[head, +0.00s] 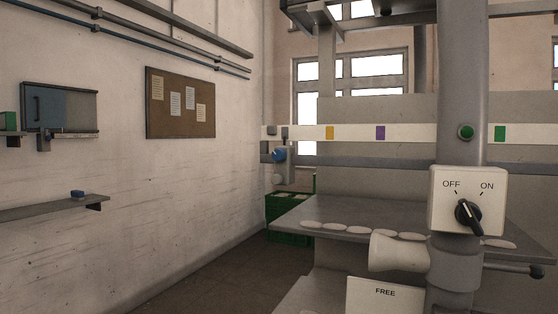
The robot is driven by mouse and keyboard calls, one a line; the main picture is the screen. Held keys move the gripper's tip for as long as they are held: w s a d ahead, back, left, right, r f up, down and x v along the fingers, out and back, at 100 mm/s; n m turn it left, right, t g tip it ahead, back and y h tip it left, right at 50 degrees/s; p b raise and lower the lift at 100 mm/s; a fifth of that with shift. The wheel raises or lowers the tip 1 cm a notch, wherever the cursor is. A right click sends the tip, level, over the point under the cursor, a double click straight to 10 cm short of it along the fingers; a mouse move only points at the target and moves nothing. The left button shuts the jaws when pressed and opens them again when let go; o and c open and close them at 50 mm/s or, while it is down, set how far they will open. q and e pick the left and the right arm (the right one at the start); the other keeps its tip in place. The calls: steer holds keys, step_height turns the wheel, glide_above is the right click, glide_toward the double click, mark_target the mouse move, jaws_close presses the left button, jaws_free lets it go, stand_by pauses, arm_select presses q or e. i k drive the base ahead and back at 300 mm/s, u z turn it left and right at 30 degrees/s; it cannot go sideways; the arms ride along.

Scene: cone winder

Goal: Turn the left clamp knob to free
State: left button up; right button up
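A white plate marked FREE (385,296) shows at the bottom edge, cut off by the frame. No knob shows on its visible part. Above it a pale round cylinder (395,252) sticks out to the left from a grey collar on the post (462,110). I cannot tell whether this cylinder is part of the clamp. Neither of my grippers is in view.
A white OFF/ON switch box (441,215) with a black handle (468,214) sits on the post. A grey table (350,215) with several pale discs along its edge stands behind. A green crate (287,238) stands near the left wall. The floor at left is clear.

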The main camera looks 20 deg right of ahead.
mark_target(279, 155)
steer(key=z, duration=0.05)
steer(key=i, duration=0.9)
steer(key=u, duration=0.1)
